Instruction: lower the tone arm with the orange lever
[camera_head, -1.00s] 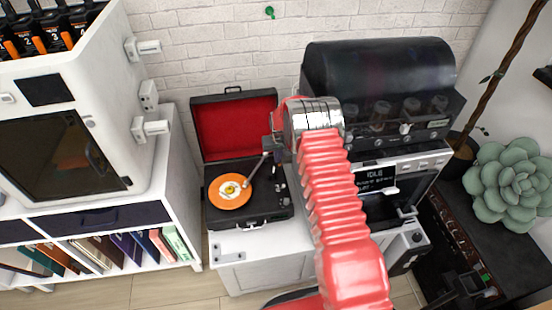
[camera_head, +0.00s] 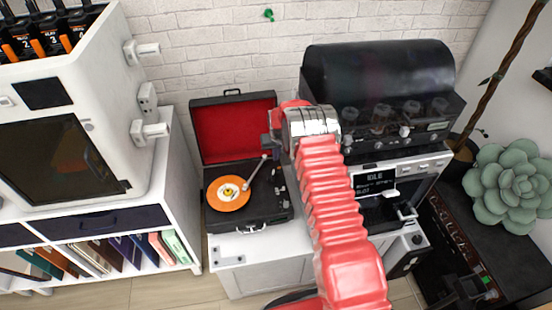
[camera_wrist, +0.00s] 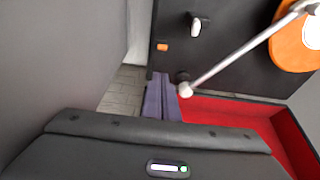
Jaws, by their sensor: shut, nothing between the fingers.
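The record player (camera_head: 262,215) stands open on a white cabinet, with an orange record (camera_head: 228,193) on its platter. Its pale tone arm (camera_head: 255,172) reaches toward the record; whether it touches cannot be told. The wrist view shows the tone arm (camera_wrist: 240,50) crossing at upper right and the small orange lever (camera_wrist: 162,47) on the dark deck. My gripper (camera_wrist: 160,76) is shut and empty, its purple-grey fingertips just below the lever in the picture, apparently a little apart from it.
A white knob (camera_wrist: 196,24) sits near the lever. The red-lined lid (camera_head: 235,128) stands open behind the deck. A black-domed machine (camera_head: 380,85) is close on the right, and a white shelf unit (camera_head: 185,165) stands on the left.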

